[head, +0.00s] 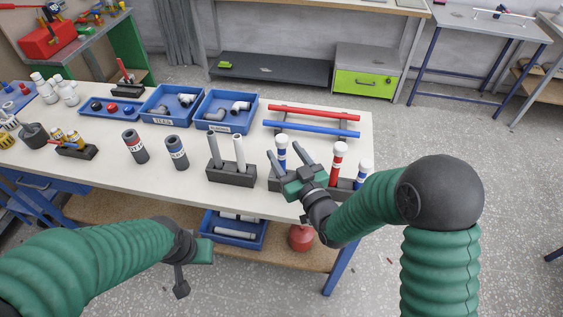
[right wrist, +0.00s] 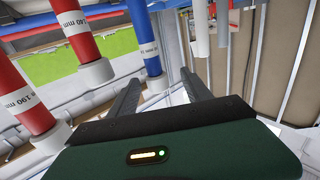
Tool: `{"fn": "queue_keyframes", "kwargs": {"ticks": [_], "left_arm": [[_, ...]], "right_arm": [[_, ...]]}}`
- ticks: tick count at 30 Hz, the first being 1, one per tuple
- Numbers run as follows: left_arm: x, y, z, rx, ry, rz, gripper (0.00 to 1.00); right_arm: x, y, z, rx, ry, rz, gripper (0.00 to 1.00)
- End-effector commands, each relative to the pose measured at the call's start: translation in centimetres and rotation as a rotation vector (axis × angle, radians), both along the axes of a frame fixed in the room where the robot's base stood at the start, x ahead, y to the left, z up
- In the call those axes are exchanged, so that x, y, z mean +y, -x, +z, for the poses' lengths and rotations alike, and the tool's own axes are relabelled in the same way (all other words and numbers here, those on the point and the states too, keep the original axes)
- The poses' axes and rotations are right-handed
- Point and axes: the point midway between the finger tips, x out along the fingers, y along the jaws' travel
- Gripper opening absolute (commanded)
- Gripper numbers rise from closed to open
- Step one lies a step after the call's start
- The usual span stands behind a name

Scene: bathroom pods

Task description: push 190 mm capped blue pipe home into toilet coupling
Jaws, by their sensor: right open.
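A blue-and-white capped pipe (head: 282,152) stands upright in a dark rack near the table's front right. Its white cap is on top. In the head view its length label is too small to read. My right gripper (head: 287,157) is open; its fingers reach up beside this pipe, and I see no contact. A blue pipe also shows in the right wrist view (right wrist: 145,38), beyond the fingers (right wrist: 162,82), its label hard to read. Another blue capped pipe (head: 364,172) stands further right. My left gripper (head: 190,272) hangs low before the table. No toilet coupling is recognisable.
A red capped pipe (head: 338,160) stands just right of my right gripper. Blue bins (head: 225,128) and a rack with red and blue bars (head: 312,131) lie behind.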

Motion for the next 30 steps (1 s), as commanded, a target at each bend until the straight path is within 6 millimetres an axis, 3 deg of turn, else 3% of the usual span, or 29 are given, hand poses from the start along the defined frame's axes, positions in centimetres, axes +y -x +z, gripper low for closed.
{"fn": "queue_keyframes", "kwargs": {"ticks": [13, 21, 30], "left_arm": [[0.0, 0.0, 1.7, 0.001, 0.000, 0.000, 0.36], [0.0, 0.0, 1.7, 0.001, 0.000, 0.000, 0.36], [0.0, 0.0, 1.7, 0.001, 0.000, 0.000, 0.36]], "right_arm": [[2.2, -6.2, 0.8, 0.000, 0.000, 0.000, 0.57], [2.5, -6.9, 0.7, 0.000, 0.001, -0.001, 0.57], [2.5, -6.9, 0.7, 0.000, 0.001, -0.001, 0.21]]}}
